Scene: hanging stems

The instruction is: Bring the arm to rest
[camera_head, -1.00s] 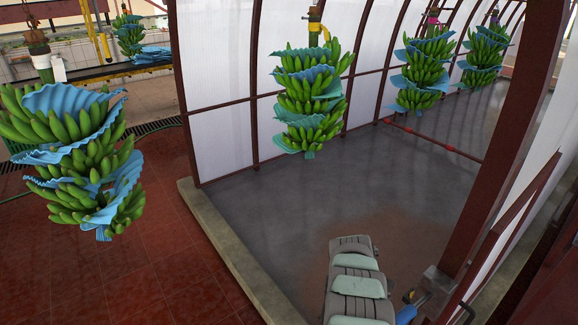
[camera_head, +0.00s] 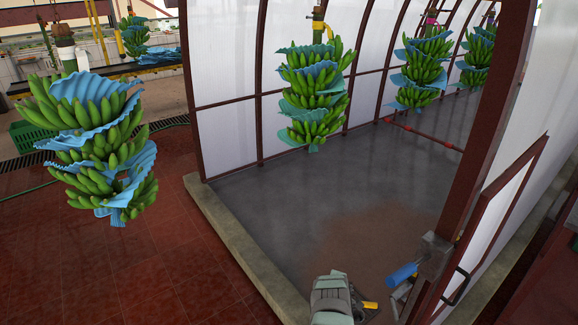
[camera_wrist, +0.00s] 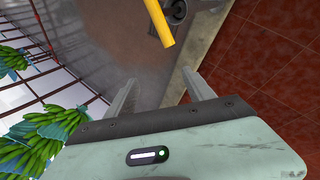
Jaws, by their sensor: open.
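My arm (camera_head: 331,300) shows at the bottom of the head view as a short pale green and grey segment. My gripper (camera_wrist: 158,77) shows in the wrist view with its two grey fingers spread apart. Only grey floor and the pale kerb show between the fingers, and nothing is held. My gripper cannot be made out in the head view.
Banana stems with blue sheets hang at left (camera_head: 95,150), centre (camera_head: 312,95) and right (camera_head: 420,70). A low kerb (camera_head: 235,240) edges the grey floor. A dark red post (camera_head: 490,130) and blue cylinder (camera_head: 402,274) stand at right. A yellow piece (camera_wrist: 158,22) lies ahead of the fingers.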

